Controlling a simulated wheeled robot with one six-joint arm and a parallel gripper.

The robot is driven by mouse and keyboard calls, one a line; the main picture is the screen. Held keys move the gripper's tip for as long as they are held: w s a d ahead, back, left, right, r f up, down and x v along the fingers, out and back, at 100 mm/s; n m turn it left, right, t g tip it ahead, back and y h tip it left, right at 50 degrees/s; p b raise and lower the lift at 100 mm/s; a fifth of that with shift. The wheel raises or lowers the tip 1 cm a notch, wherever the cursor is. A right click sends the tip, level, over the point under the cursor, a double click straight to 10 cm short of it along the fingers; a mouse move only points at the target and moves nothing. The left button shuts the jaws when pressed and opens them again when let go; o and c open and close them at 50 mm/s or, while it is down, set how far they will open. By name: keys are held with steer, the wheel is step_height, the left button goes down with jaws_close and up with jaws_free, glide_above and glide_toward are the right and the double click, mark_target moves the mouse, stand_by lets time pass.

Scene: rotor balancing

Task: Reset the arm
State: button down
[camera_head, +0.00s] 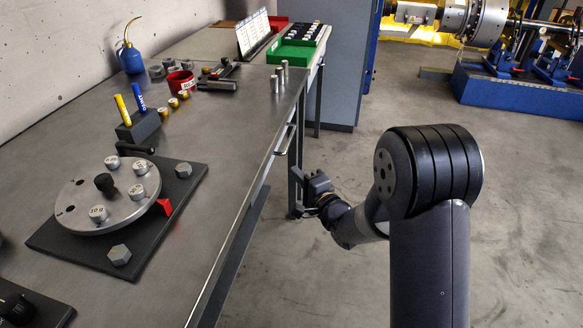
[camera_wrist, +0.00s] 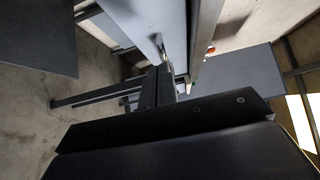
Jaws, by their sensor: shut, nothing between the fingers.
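My arm reaches down from the right in the head view, beside the workbench (camera_head: 225,150). My gripper (camera_head: 298,172) is low, off the bench's right edge, near a bench leg. It is shut and empty. In the wrist view its dark fingers (camera_wrist: 165,85) stand together above the black palm. On the bench, a round rotor disc (camera_head: 75,205) with a dark centre knob and several numbered weights sits on a dark base plate (camera_head: 170,245).
The floor (camera_head: 340,290) around my arm is clear.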

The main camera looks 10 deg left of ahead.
steer(key=v, duration=0.5)
steer(key=shift+s+d, duration=0.2)
steer(key=shift+d, duration=0.05)
